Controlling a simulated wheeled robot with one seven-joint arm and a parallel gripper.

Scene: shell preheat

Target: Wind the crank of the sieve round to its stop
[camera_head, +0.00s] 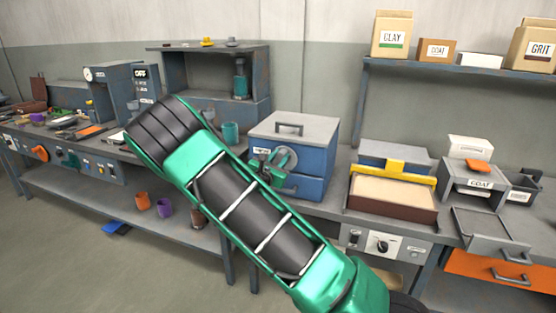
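A blue box with a grey lid and a top handle (291,135) stands on the bench at the centre. I take this box to be the sieve, but cannot be sure. The crank's lower side is close to my arm in the picture, and its exact angle and stop cannot be made out. My green and black arm crosses the view from lower right to upper left.
Right of the box, a sand-filled tray (392,209) sits under a yellow bar (393,172). A grey COAT unit (477,178) stands farther right. A shelf (459,70) holds CLAY, COAT and GRIT packages. Left, the bench is cluttered; cups (164,207) stand on its lower shelf.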

